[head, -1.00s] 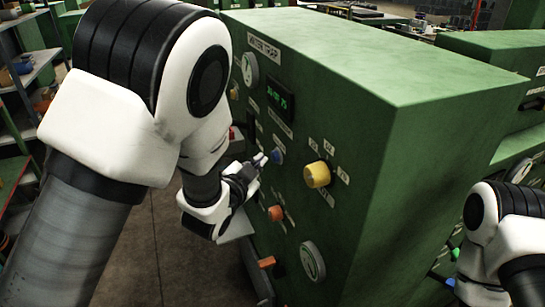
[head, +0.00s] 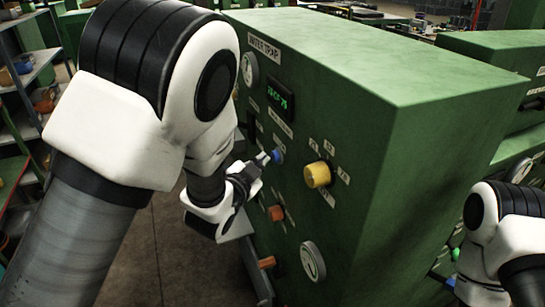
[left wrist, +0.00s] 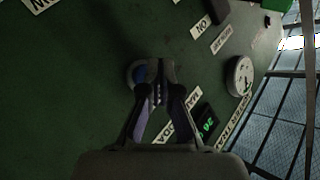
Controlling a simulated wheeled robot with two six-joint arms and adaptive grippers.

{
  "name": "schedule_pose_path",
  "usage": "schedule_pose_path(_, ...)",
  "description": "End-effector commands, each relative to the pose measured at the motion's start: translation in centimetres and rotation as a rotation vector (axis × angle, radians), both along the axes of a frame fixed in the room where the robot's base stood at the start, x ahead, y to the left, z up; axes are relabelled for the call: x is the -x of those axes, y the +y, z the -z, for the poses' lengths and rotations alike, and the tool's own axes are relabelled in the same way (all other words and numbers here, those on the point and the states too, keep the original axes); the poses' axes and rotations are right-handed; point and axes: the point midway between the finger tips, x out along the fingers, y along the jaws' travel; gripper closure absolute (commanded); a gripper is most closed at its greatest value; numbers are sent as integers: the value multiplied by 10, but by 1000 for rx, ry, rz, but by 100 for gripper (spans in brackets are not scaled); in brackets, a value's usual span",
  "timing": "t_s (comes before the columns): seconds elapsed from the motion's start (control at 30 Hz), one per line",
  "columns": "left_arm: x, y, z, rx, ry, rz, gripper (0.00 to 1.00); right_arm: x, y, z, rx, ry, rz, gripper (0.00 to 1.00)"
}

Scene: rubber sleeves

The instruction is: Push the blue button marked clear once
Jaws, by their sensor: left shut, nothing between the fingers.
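The blue button (head: 278,156) sits on the front panel of the green machine, left of the yellow knob. Its label is too small to read. My left gripper (head: 265,160) is shut and empty, its fingertips at the button or just short of it; I cannot tell whether they touch. In the left wrist view the fingertips (left wrist: 160,68) lie beside and partly over the blue button (left wrist: 138,76), which shows to their left. My right arm is at the right edge of the head view, its gripper out of sight.
The green machine (head: 330,55) carries a lit display (head: 279,98), a yellow knob (head: 317,174), an orange button (head: 276,213) and a gauge (head: 312,261). An orange-tipped lever (head: 266,262) juts out low. Shelves (head: 30,75) stand at the left.

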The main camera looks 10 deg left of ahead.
Motion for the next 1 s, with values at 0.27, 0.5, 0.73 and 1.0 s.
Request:
schedule_pose_path(0.27, -1, -2, 0, 1, 1, -1, 100, 0, 0, 0, 0, 0, 0, 3)
schedule_pose_path(0.5, -2, -3, 0, 1, 1, -1, 100, 0, 0, 0, 0, 0, 0, 3)
schedule_pose_path(0.73, -4, -5, 0, 1, 1, -1, 100, 0, 0, 0, 0, 0, 0, 3)
schedule_pose_path(1.0, -6, -9, 0, -2, 0, 1, 100, 0, 0, 0, 0, 0, 0, 3)
